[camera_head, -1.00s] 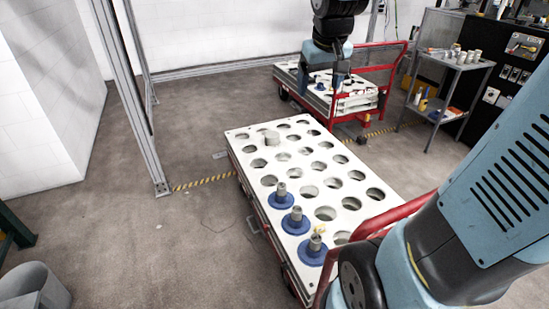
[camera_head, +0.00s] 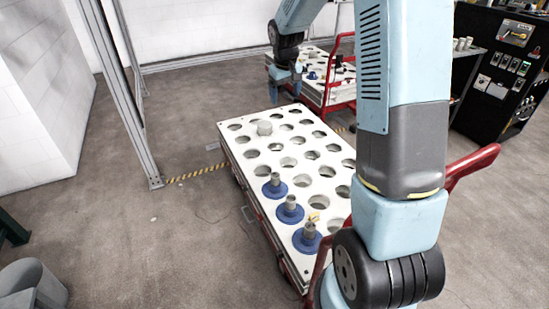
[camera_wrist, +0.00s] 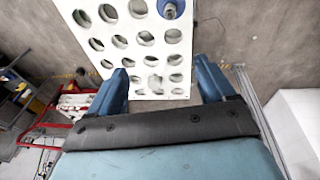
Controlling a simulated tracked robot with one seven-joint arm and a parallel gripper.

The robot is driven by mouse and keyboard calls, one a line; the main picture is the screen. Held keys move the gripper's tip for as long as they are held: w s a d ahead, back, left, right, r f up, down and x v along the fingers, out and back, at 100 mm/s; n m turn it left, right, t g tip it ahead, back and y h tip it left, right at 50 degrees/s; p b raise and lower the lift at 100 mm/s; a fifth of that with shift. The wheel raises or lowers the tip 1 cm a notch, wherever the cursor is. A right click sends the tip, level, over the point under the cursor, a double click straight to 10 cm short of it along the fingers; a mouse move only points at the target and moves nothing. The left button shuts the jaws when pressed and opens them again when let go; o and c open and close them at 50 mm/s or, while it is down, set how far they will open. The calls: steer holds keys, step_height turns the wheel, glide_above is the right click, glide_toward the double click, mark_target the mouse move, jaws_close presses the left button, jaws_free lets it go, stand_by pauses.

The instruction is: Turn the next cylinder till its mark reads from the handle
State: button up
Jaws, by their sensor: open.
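Three grey cylinders on blue round flanges stand upright in a row along the near left edge of the white holed cart top (camera_head: 232,152): a far one (camera_head: 275,181), a middle one (camera_head: 290,204) and a near one (camera_head: 308,232). One blue-flanged cylinder (camera_wrist: 171,8) shows at the top of the wrist view. The cart's red handle (camera_head: 474,163) is at the right, partly behind my arm. My gripper (camera_head: 286,92) is open and empty, above the cart's far end; its fingers also show in the wrist view (camera_wrist: 164,76).
A second red cart (camera_head: 338,92) stands behind. A metal post (camera_head: 134,110) and a grey bin (camera_head: 30,290) are at the left. Floor between is clear.

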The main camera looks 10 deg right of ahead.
steer(key=w+f+g, duration=0.1)
steer(key=w+f, duration=0.3)
steer(key=f, duration=0.4)
steer(key=w+f, duration=0.4)
steer(key=f, duration=0.5)
steer(key=n+g, duration=0.1)
steer(key=n, duration=0.1)
glide_toward(275, 174)
steer(key=shift+y, duration=0.4)
steer(key=f, duration=1.2)
steer(key=shift+s+d+f, duration=0.1)
steer(key=shift+d+f, duration=0.05)
steer(key=shift+d, duration=0.2)
steer(key=c, duration=1.5)
steer(key=n, duration=0.2)
steer(key=shift+n, duration=0.3)
